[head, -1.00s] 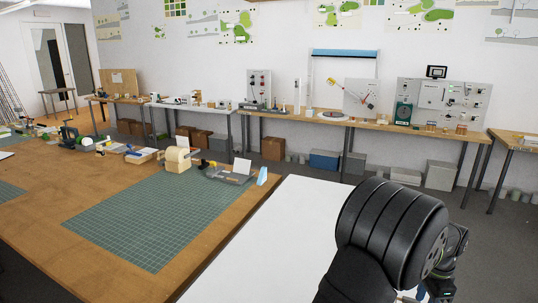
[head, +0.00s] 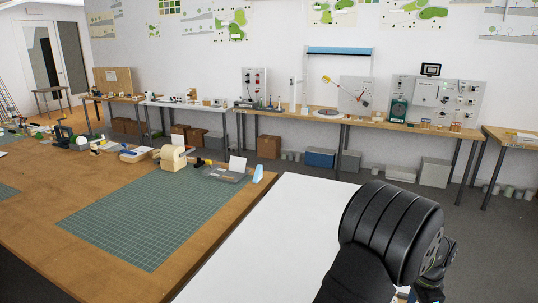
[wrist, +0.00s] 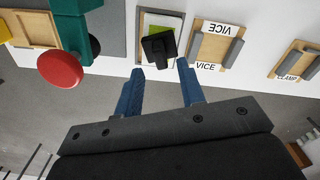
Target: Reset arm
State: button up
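My arm (head: 390,235) shows at the lower right of the head view, over the edge of a white tabletop; the gripper itself is hidden there. In the wrist view my gripper (wrist: 158,68) has its two blue fingers apart with nothing between them. Beyond the fingertips lies a black object (wrist: 158,46) on a tray with a green and white sheet. I cannot tell how far below the fingers it is.
The wrist view shows a tray labelled VICE (wrist: 213,45), one labelled CLAMP (wrist: 298,60), and a green device with a red knob (wrist: 60,68). In the head view a green cutting mat (head: 150,215) lies on the wooden bench, mostly clear. A long wall bench (head: 350,121) stands behind.

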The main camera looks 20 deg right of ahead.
jog(key=s+a+r, duration=0.2)
jog(key=s+r, duration=0.5)
jog(key=s, duration=0.4)
jog(key=w+d+f+m, duration=0.2)
jog(key=w+d+f, duration=0.2)
jog(key=w+d, duration=0.4)
jog(key=w+d+f+m, duration=0.2)
jog(key=w+d, duration=0.6)
jog(key=w, duration=0.8)
jog(key=shift+w+f+m, duration=0.3)
jog(key=shift+f, duration=0.6)
jog(key=shift+s, duration=0.1)
jog(key=s+a+r+n, duration=0.1)
jog(key=s+a+r, duration=0.2)
jog(key=s, duration=0.4)
jog(key=s+a+r+n, duration=0.1)
jog(key=s+a+r, duration=0.2)
jog(key=s, duration=0.5)
jog(key=shift+r+n, duration=0.15)
jog(key=shift+n, duration=0.15)
